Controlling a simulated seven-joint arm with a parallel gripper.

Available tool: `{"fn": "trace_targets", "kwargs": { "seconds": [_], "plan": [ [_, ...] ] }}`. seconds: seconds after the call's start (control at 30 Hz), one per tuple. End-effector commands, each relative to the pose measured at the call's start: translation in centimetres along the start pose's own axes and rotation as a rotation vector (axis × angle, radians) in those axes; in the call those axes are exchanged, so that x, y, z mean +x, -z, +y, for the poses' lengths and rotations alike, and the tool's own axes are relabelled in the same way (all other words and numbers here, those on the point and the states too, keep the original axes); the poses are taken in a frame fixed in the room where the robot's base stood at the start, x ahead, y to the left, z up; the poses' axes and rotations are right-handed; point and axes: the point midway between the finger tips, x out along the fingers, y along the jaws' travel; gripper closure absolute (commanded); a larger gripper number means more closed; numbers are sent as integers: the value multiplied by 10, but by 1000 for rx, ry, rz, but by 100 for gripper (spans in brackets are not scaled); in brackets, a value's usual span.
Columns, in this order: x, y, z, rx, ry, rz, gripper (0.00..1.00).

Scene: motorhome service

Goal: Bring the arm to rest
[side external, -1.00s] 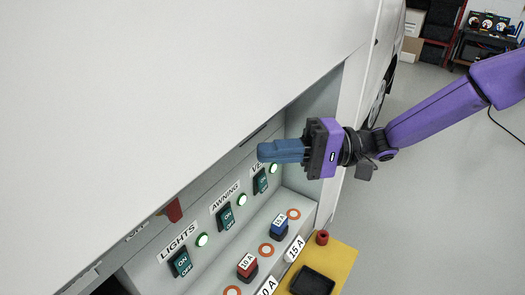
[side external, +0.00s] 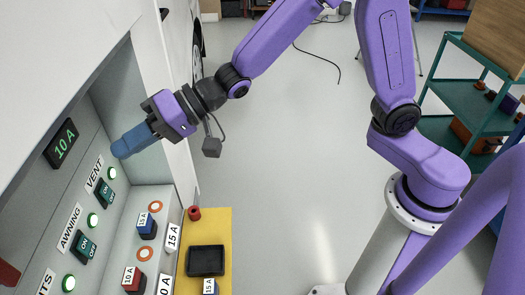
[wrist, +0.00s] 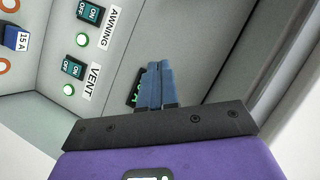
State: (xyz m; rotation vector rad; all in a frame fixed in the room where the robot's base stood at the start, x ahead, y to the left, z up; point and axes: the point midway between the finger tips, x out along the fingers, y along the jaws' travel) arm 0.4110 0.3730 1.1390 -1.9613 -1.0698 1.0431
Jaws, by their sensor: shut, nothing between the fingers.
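My gripper (side external: 120,148) has blue fingers and a purple body. Its fingers are closed together and empty, inside the upper part of the open service compartment, near its far end wall (side external: 148,165). In the wrist view the fingertips (wrist: 157,68) point at the panel and partly cover a dark display (wrist: 134,92). In the side view this display (side external: 61,144) reads 10 A. Whether the fingers touch anything I cannot tell. The VENT switch (side external: 104,193) and AWNING switch (side external: 85,247) sit on the panel, with lit green lamps.
A blue 15 A fuse (side external: 147,226) and a red 10 A fuse (side external: 132,279) stand on the compartment's ledge.

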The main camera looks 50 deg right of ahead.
Motion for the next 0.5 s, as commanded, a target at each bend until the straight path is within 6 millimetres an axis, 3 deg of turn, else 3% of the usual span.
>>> {"fn": "trace_targets", "kwargs": {
  "seconds": [0.27, 0.5],
  "plan": [
    [-90, -33, 48, -339, -394, -89, 100],
    [-191, -92, 85, -584, -644, -395, 100]
  ]
}}
